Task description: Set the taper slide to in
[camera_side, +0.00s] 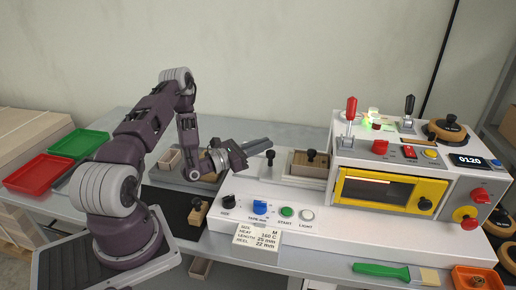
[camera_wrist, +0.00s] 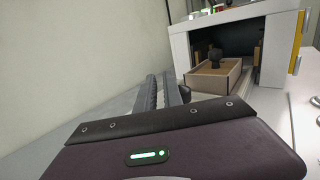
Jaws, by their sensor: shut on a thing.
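The likely taper slide is the low light tray (camera_side: 292,180) left of the machine; no label confirms this. A black knob on a short post (camera_side: 270,157) stands at its left end. A brown box with a black-knobbed block (camera_side: 310,163) sits on it; the box (camera_wrist: 213,78) also shows before the machine opening in the wrist view. My gripper (camera_side: 264,146) reaches right with its long grey fingers at the left post. In the wrist view the fingers (camera_wrist: 163,90) are close together. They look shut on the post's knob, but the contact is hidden.
The white machine (camera_side: 345,150) with a yellow-framed window (camera_side: 390,190) stands to the right. Green (camera_side: 78,142) and red (camera_side: 40,172) trays lie at left. A green-handled brush (camera_side: 385,271) lies in front.

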